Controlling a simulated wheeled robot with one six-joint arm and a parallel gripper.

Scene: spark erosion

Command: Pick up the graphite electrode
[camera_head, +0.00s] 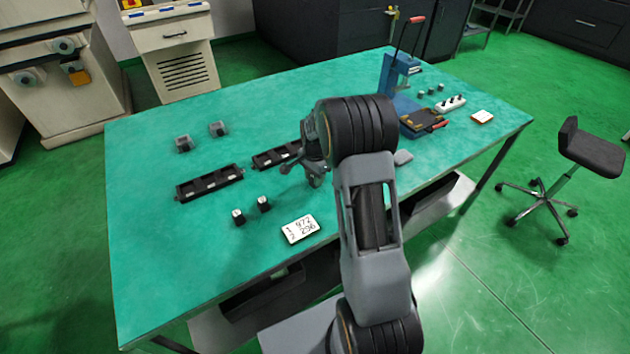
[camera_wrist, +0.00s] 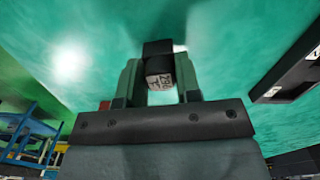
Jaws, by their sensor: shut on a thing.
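In the wrist view my gripper (camera_wrist: 160,88) is shut on a small dark block, the graphite electrode (camera_wrist: 158,50), which has a pale label with dark markings. The block sits between the two fingers, with the green table top behind it. In the head view my gripper (camera_head: 314,180) is over the table, right of the small dark labelled blocks; the held electrode cannot be made out there. Two similar dark blocks with white labels, one (camera_head: 238,217) and another (camera_head: 264,204), stand on the table to the left.
Two black slotted trays, the nearer (camera_head: 209,183) and the farther (camera_head: 276,155), lie on the green table (camera_head: 150,260). A white number card (camera_head: 299,229) lies near the front edge. A blue press (camera_head: 400,95) stands at the back right.

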